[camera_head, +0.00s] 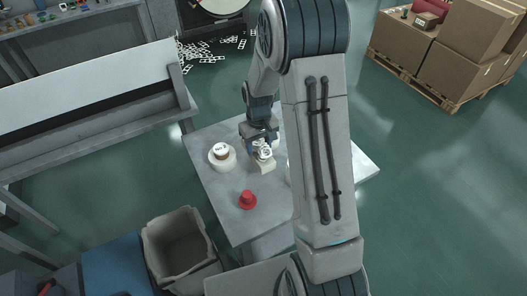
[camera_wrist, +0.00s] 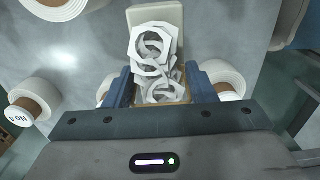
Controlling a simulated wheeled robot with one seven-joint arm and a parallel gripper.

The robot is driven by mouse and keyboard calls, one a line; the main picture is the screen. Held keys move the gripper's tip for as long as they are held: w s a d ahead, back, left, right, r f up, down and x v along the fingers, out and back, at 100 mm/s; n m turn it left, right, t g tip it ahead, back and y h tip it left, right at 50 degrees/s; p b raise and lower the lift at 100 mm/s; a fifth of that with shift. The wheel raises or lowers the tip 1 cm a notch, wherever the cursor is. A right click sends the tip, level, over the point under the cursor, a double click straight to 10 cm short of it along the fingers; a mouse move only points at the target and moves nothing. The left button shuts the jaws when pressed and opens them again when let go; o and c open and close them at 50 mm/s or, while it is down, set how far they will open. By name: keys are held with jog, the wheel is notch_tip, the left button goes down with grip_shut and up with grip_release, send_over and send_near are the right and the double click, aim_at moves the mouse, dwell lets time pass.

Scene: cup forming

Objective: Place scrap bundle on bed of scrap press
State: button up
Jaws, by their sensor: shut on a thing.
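My gripper (camera_head: 262,143) is over the grey table in the head view. In the wrist view its two blue fingers (camera_wrist: 158,88) are shut on the scrap bundle (camera_wrist: 152,50), a clump of pale, flat ring-shaped metal pieces. The bundle also shows in the head view (camera_head: 264,154), small and partly covered by the gripper. A cream block (camera_wrist: 155,15) lies beyond or under the bundle; I cannot tell whether they touch. I cannot make out the scrap press or its bed for certain in either view.
The grey table (camera_head: 225,205) carries a white roll (camera_head: 222,158) and a red cup-like piece (camera_head: 248,200). More white rolls (camera_wrist: 222,75) stand near the fingers. A grey bin (camera_head: 178,243) stands at lower left. Loose scrap (camera_head: 205,50) litters the floor. Boxes (camera_head: 455,58) stand at upper right.

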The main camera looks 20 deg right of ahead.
aim_at(259, 152)
jog(key=shift+f, duration=3.05)
jog(key=o, duration=1.2)
jog(key=shift+c, duration=0.2)
